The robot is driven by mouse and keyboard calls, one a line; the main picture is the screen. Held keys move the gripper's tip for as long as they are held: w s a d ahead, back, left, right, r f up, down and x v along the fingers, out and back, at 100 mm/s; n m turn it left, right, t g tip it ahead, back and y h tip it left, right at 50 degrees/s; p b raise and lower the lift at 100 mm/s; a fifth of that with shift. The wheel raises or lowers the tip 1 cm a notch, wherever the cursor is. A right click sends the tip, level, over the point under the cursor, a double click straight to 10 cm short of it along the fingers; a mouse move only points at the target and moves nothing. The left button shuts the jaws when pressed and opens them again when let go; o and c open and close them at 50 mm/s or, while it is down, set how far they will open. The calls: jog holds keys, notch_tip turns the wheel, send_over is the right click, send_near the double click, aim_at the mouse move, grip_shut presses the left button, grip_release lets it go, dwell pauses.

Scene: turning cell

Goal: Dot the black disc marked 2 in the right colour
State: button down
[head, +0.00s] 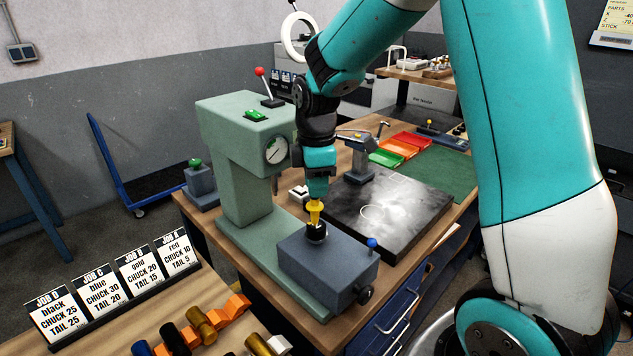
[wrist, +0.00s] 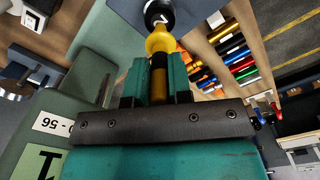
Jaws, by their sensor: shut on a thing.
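My gripper (head: 318,186) points down over the grey block fixture (head: 330,268) and is shut on a yellow tool (head: 315,208). In the wrist view the tool's dark and gold shaft sits between my gripper's fingers (wrist: 158,80), with its wide yellow collar (wrist: 159,43) beyond them. A small black round piece (head: 317,237) is at the top of the fixture, directly under the tool. In the wrist view a black round piece with a white face (wrist: 158,14) shows past the collar; I cannot read its mark. I cannot tell whether the tool touches it.
A green press (head: 245,150) with a red-knobbed lever stands left of my gripper. A dark plate (head: 390,212) lies behind right. Red (head: 408,140) and green trays are farther back. Job cards (head: 115,285) naming black, blue, gold and red stand front left, near several coloured cylinders.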

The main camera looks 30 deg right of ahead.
jog(key=shift+f, duration=0.1)
dwell(0.3)
jog(key=shift+r+p, duration=3.05)
jog(key=shift+r, duration=0.55)
